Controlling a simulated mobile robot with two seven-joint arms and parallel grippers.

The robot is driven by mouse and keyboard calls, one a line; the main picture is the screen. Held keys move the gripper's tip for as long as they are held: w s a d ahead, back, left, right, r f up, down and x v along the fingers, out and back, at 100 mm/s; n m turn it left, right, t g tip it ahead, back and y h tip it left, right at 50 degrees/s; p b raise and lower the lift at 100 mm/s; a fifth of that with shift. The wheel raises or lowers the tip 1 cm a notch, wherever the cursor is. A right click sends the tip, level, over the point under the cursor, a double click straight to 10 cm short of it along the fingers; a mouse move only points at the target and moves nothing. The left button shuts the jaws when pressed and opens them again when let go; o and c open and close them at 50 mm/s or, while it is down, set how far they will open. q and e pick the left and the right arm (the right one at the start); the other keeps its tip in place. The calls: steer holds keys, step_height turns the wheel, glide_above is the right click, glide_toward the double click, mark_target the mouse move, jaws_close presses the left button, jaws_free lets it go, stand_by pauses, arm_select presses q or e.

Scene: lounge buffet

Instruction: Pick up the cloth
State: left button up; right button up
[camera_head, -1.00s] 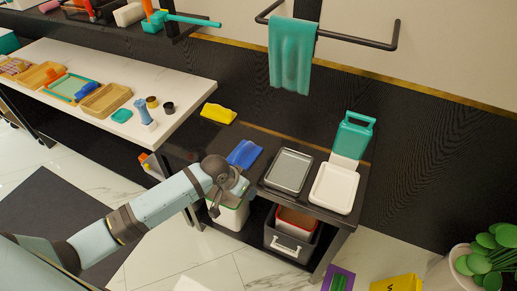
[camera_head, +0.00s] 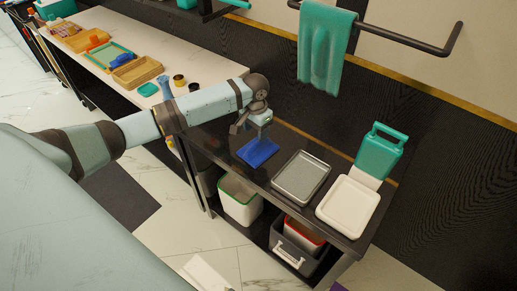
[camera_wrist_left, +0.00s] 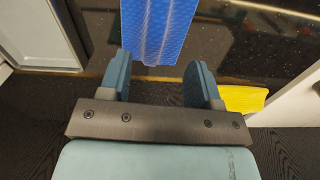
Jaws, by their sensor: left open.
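A blue folded cloth (camera_head: 258,152) lies on the dark sideboard top, left of the grey tray. My left gripper (camera_head: 250,126) is just behind and above it in the head view, open and empty. In the left wrist view the textured blue cloth (camera_wrist_left: 158,28) shows beyond the gap between the open fingers (camera_wrist_left: 160,72). A yellow folded cloth-like piece (camera_wrist_left: 241,97) shows right of the fingers there; it is not visible in the head view now. A teal towel (camera_head: 326,55) hangs from the wall rail. My right gripper is not in view.
A grey tray (camera_head: 301,178), a white lidded box (camera_head: 348,206) and a teal handled container (camera_head: 381,152) stand right of the blue cloth. Below are a white bin with green rim (camera_head: 239,203) and a dark crate (camera_head: 292,258). A white counter (camera_head: 110,50) holds several items at left.

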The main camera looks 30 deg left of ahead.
mark_target(258, 144)
arm_select(q)
steer(key=shift+f, duration=0.9)
steer(key=f, duration=0.4)
steer(key=shift+w+d, duration=0.15)
steer(key=shift+d, duration=0.25)
steer(key=shift+f, duration=0.6)
steer(key=c, duration=1)
steer(key=shift+r, duration=0.6)
step_height(258, 144, up, 19)
steer(key=shift+p, duration=0.3)
steer(key=shift+f, duration=0.1)
